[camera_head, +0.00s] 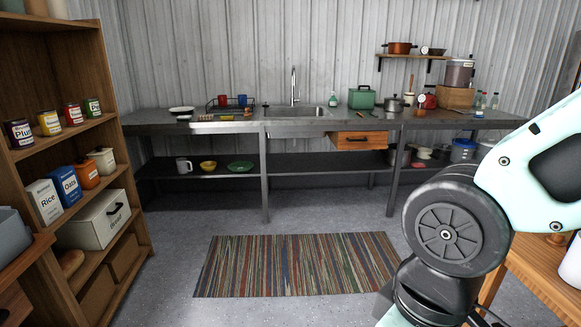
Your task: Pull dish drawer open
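A wooden drawer (372,143) hangs under the steel counter (230,127), right of the sink. My gripper is outside the picture. Only my arm's upper links show, at the right side, well in front of the counter and apart from the drawer.
A striped rug (297,264) lies on open floor before the counter. A wooden shelf (93,182) with cans and boxes stands at left. A wooden table (541,272) is at lower right. A lower shelf (310,164) runs beneath the counter.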

